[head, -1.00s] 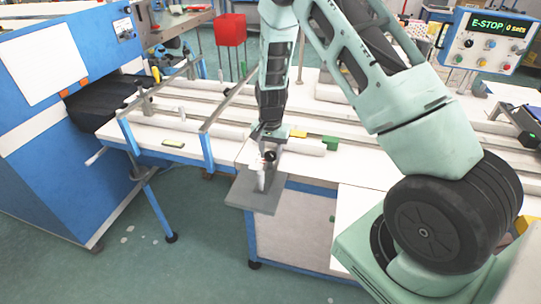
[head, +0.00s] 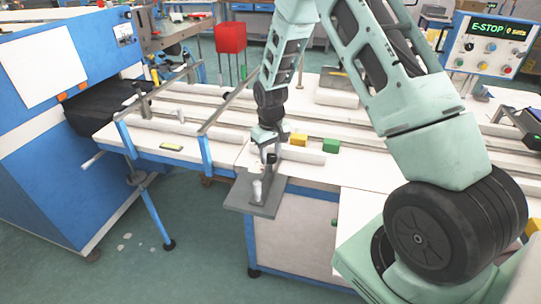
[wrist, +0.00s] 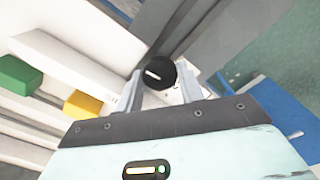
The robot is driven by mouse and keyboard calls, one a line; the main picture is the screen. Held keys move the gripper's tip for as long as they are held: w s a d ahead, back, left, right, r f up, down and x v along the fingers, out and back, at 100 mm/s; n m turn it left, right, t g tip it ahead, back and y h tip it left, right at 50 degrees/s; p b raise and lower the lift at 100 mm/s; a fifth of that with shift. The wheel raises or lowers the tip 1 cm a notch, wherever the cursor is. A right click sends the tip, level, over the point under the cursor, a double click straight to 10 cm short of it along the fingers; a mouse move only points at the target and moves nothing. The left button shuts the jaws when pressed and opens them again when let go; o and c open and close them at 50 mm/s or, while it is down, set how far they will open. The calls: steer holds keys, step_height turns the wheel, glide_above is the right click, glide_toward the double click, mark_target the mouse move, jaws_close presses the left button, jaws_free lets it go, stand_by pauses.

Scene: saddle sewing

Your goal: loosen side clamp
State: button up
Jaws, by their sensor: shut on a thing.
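The side clamp (head: 257,190) stands on a dark grey plate (head: 238,195) at the front edge of the bench. Its round black knob (wrist: 160,71) bears a short white mark, which slants in the wrist view. My gripper (wrist: 158,82) is shut on this knob, with one finger on either side. In the head view my gripper (head: 268,154) reaches down over the plate, and the wrist partly hides the clamp's upper part. How the clamp's lower end meets the plate is too small to tell.
A yellow block (head: 298,139) and a green block (head: 331,145) lie just right of my gripper. White padded rolls (head: 295,153) and metal rails run along the bench. A blue frame (head: 205,150) stands to the left. Open floor (head: 200,260) lies in front.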

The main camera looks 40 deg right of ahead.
mark_target(271, 156)
steer(key=shift+n, duration=0.7)
steer(key=o, duration=1)
step_height(271, 156, up, 18)
steer(key=b, duration=0.2)
steer(key=shift+f+b, duration=0.25)
steer(key=shift+b, duration=0.1)
